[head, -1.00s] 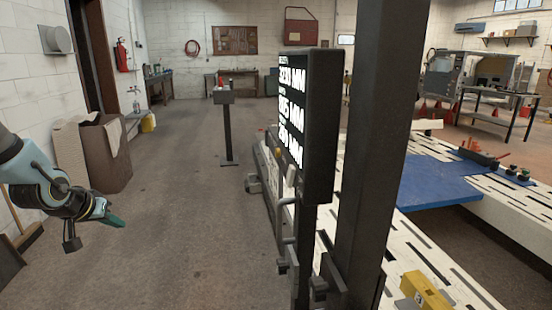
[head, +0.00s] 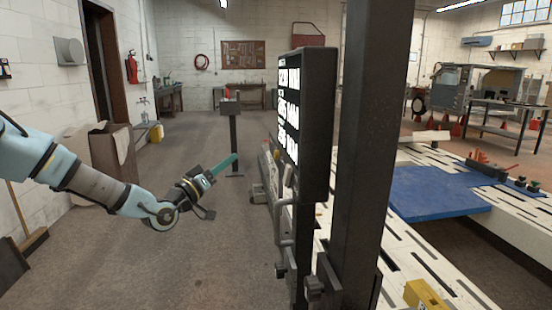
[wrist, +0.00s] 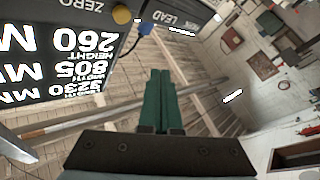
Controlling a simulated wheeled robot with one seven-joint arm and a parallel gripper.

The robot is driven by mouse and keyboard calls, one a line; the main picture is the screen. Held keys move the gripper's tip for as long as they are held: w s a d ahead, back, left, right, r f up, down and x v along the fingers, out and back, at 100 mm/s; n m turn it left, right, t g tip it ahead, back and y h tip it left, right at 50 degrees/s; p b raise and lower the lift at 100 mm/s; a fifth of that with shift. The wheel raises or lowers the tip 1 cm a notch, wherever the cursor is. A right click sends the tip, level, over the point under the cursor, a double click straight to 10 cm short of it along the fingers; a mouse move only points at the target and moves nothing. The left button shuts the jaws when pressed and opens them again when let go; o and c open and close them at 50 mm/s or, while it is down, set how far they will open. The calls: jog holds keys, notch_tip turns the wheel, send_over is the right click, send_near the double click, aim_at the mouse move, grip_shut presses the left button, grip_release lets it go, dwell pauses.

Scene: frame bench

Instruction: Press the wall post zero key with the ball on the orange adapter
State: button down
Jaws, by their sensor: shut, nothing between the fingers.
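The wall post display panel (head: 305,125) stands on a dark post in the middle of the head view, its screen facing left. In the wrist view the panel (wrist: 50,45) shows upside down on the left. A yellow round key (wrist: 122,14) sits at its edge beside the word ZERO, and a blue one (wrist: 149,27) is near the word LEAD. My gripper (head: 232,160) is shut and empty, left of the panel and apart from it; its green fingers (wrist: 160,95) show together in the wrist view. I cannot make out an orange adapter or its ball for certain.
A thick dark column (head: 361,130) stands right of the panel. Behind it are a white slotted bench (head: 430,265) with a blue plate (head: 425,192) and small orange things (head: 480,157). A pedestal (head: 235,140) stands beyond my gripper.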

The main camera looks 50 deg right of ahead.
aim_at(277, 155)
dwell(0.3)
jog(key=s+d, duration=0.5)
jog(key=d, duration=0.1)
jog(key=shift+s+d, duration=0.3)
jog(key=shift+d, duration=0.1)
jog(key=shift+d, duration=0.1)
dwell(1.9)
jog(key=shift+s+d, duration=0.25)
jog(key=shift+s+d+b, duration=0.35)
jog(key=shift+d, duration=0.05)
dwell(1.1)
jog(key=shift+w+a, duration=0.55)
jog(key=shift+a, duration=0.2)
jog(key=shift+w+b, duration=0.1)
jog(key=shift+b, duration=0.2)
